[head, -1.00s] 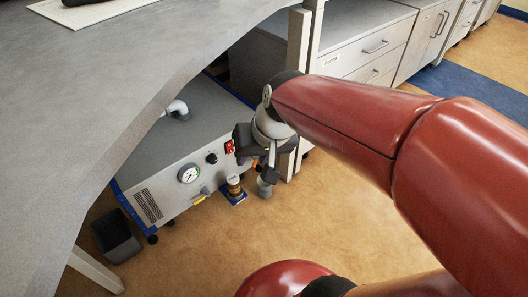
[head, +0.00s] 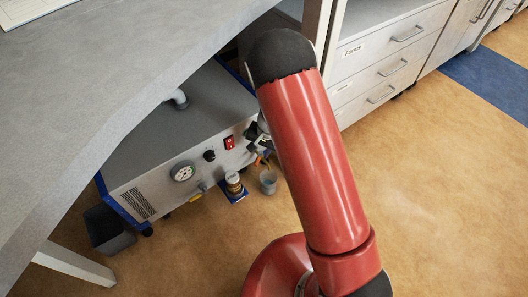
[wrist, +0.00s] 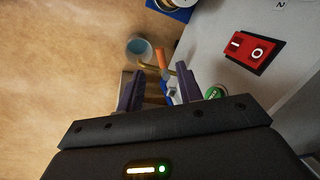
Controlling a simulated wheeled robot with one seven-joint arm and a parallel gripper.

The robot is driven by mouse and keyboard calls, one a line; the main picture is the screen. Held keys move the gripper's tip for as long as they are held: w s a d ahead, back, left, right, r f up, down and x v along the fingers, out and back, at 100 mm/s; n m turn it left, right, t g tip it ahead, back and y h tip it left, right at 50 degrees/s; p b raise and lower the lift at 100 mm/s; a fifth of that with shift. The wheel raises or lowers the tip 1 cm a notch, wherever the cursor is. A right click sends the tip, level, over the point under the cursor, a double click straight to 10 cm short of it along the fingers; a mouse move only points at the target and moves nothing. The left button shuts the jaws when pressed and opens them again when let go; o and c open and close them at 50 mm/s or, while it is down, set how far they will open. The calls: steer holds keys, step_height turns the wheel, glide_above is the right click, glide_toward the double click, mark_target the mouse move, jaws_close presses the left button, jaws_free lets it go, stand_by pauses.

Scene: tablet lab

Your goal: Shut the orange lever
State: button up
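The orange lever (wrist: 163,60) shows in the wrist view just ahead of my gripper's fingertips, beside a brass-coloured pipe fitting (wrist: 178,68) on the front of the grey machine (wrist: 212,30). My gripper (wrist: 158,76) is open, with its two dark fingers apart and nothing held between them. The lever lies roughly in line with the gap, nearer the right finger; whether they touch is unclear. In the head view the orange lever (head: 260,159) is a small patch low on the machine's front (head: 165,190). My red arm hides most of the gripper there.
A red rocker switch (wrist: 255,50) and a green round part (wrist: 215,92) are on the machine face. The desk (head: 110,85) overhangs at left; a black bin (head: 108,229) stands below.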

mark_target(256, 163)
steer(key=x, duration=0.6)
steer(key=w+b+x, duration=0.1)
steer(key=x, duration=0.2)
steer(key=shift+d, duration=0.25)
jaws_close()
